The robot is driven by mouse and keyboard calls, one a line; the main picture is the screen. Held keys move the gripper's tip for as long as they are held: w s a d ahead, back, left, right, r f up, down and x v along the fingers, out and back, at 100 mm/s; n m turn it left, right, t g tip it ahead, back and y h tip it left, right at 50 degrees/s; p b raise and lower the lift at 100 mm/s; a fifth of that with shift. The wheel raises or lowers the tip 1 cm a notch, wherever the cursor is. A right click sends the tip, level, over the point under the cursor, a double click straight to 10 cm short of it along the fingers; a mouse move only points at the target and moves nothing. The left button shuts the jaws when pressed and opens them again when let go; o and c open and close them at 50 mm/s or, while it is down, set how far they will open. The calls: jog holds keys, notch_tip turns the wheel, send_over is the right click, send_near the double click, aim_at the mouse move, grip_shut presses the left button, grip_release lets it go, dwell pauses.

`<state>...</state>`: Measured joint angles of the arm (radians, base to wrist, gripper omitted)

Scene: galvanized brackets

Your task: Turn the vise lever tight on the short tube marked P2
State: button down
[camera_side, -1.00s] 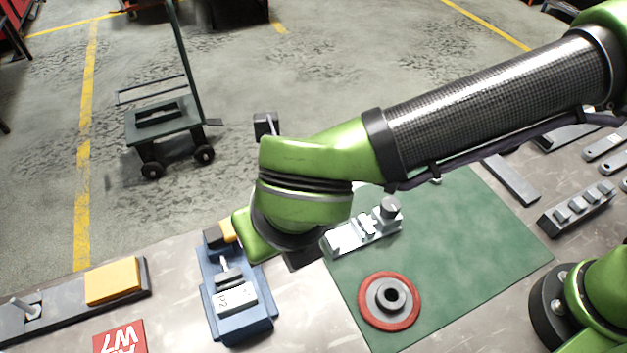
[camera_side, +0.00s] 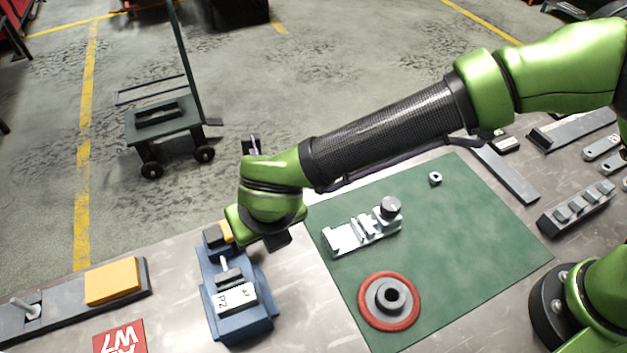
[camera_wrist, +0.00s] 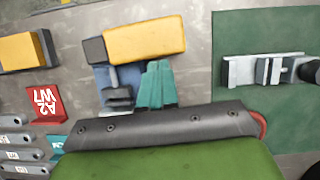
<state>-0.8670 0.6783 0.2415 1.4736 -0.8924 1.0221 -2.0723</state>
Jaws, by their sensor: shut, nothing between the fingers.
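The blue vise (camera_side: 245,325) stands on the bench at the lower left of the side view. A pale piece marked P2 (camera_side: 236,298) sits in it, beside a dark jaw block. A thin light lever (camera_side: 224,263) rises behind the jaw; it also shows in the wrist view (camera_wrist: 114,77). My gripper's teal fingers (camera_wrist: 157,85) are shut and empty, just right of the lever in the wrist view. Contact with the lever cannot be told. In the side view my wrist hides the fingers, above the vise's far end.
A yellow block (camera_wrist: 145,40) lies by the vise's far end. A green mat (camera_side: 460,230) to the right bears a metal fixture (camera_side: 362,232), a red-rimmed disc (camera_side: 389,301) and a small nut (camera_side: 435,178). A red sign (camera_side: 119,338) lies left of the vise.

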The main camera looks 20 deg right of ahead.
dwell(0.3)
jog(key=shift+w+d+n, duration=0.15)
jog(key=shift+w+n, duration=0.1)
jog(key=shift+n, duration=0.15)
